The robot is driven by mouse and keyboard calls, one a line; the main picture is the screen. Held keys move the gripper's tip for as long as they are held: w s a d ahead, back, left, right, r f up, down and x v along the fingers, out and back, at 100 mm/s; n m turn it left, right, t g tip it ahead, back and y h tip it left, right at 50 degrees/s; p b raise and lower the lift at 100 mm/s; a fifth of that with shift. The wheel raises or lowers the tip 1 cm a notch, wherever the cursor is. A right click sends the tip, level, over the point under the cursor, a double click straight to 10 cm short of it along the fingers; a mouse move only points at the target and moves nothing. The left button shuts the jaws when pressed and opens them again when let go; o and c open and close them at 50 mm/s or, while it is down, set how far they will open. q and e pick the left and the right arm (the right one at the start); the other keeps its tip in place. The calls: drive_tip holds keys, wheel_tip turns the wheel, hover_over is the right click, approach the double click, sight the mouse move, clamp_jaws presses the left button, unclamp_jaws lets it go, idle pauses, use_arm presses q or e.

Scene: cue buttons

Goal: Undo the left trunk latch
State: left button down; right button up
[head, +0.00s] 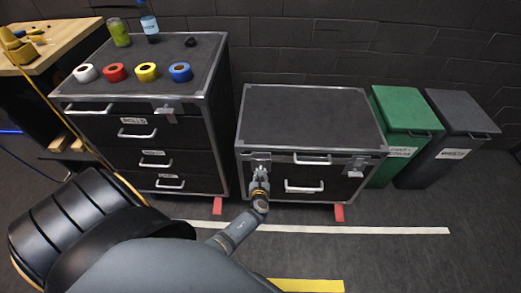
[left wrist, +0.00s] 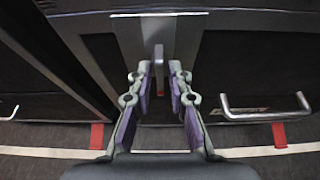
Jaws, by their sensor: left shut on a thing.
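The black trunk (head: 305,115) with metal edges stands in the middle of the head view, lid down. Its left latch (head: 261,158) is at the front left, just under the lid edge. The latch plate (left wrist: 188,38) and a narrow upright latch tab (left wrist: 158,62) show in the left wrist view. My left gripper (head: 260,178) is at this latch; in the left wrist view its fingers (left wrist: 160,84) stand on both sides of the tab and close on its lower part. The right latch (head: 357,164) is at the trunk's front right. My right gripper is not in view.
Green (head: 406,110) and grey (head: 462,112) bins stand to the right. The trunk's front handle (head: 304,187) is right of my gripper. Floor in front is clear.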

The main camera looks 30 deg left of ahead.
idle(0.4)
use_arm(q)
drive_tip(key=c, duration=1.5)
unclamp_jaws()
drive_tip(key=v, duration=0.7)
drive_tip(key=shift+s+d+r, duration=0.1)
drive_tip(key=shift+s, duration=0.1)
